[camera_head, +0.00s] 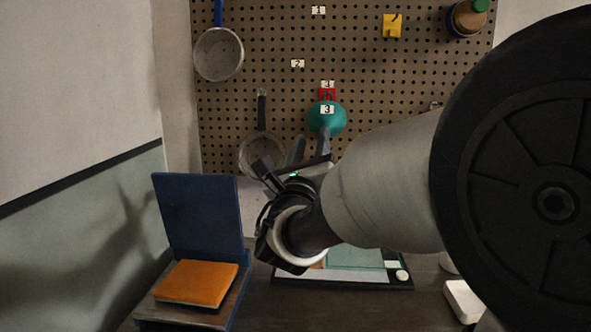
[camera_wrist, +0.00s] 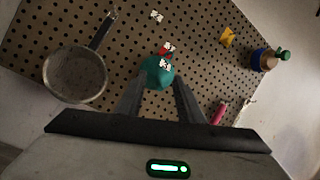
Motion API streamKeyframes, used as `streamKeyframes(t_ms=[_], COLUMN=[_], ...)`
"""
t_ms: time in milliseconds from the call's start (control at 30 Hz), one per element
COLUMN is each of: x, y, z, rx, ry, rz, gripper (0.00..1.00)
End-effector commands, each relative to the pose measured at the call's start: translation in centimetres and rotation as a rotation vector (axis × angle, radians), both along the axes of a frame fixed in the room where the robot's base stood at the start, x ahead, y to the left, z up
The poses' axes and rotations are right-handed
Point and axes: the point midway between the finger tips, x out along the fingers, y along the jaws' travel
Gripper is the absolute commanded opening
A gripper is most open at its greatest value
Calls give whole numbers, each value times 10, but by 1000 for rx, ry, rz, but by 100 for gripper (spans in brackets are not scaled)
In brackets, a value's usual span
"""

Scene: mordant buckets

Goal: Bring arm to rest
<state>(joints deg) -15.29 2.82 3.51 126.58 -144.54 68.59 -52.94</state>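My gripper (camera_head: 310,145) is raised in front of the pegboard, with my arm reaching in from the right. In the wrist view my gripper (camera_wrist: 158,88) has its two grey fingers apart, with a clear gap between them. A teal funnel-like thing (camera_head: 326,118) hangs on the pegboard beside the label 3. In the wrist view the teal thing (camera_wrist: 157,72) shows beyond the fingertips, lined up with the gap. I cannot tell how far the fingertips are from it. Nothing is seen held.
The pegboard (camera_head: 290,75) carries an upper pan (camera_head: 218,54), a lower pan (camera_head: 262,150), a yellow hook plate (camera_head: 392,26) and a green-capped bottle (camera_head: 467,18). Below stand a blue stand (camera_head: 200,215) with an orange block (camera_head: 197,283) and a dark-edged tray (camera_head: 345,281), partly hidden by my arm.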

Motion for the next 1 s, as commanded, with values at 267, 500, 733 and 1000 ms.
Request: streamKeyframes(t_ms=[267,500,733,1000], x=[-60,-88,-103,-197], y=[19,26,-22,-167], z=[-23,-34,-41,-109], rx=[-1,0,160,982], ry=[1,-1,12,-72], rz=[3,0,-112,-556], gripper=[34,34,34,34])
